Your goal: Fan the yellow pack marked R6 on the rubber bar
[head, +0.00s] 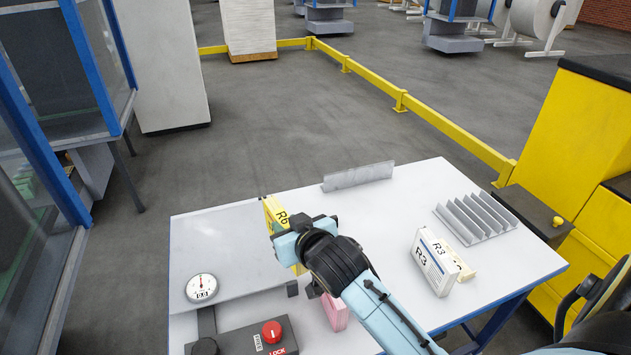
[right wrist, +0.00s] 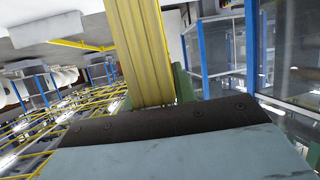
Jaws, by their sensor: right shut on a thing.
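The yellow pack (head: 277,214) marked R6 stands upright in my right gripper (head: 287,238), at the middle of the white table. My right gripper is shut on it, and the gripper and arm hide its lower part. I cannot tell whether its bottom edge touches the table. In the right wrist view the yellow pack (right wrist: 141,50) rises beyond the dark gripper edge, with its layered sheet edges showing. No bar is clearly recognisable as rubber; a grey upright strip (head: 358,176) stands at the table's back edge. My left gripper is not in view.
A white pack marked R3 (head: 433,262) stands at the right with a cream pack beside it. A grey finned rack (head: 476,218) lies behind them. A pink pack (head: 335,312) is partly hidden.

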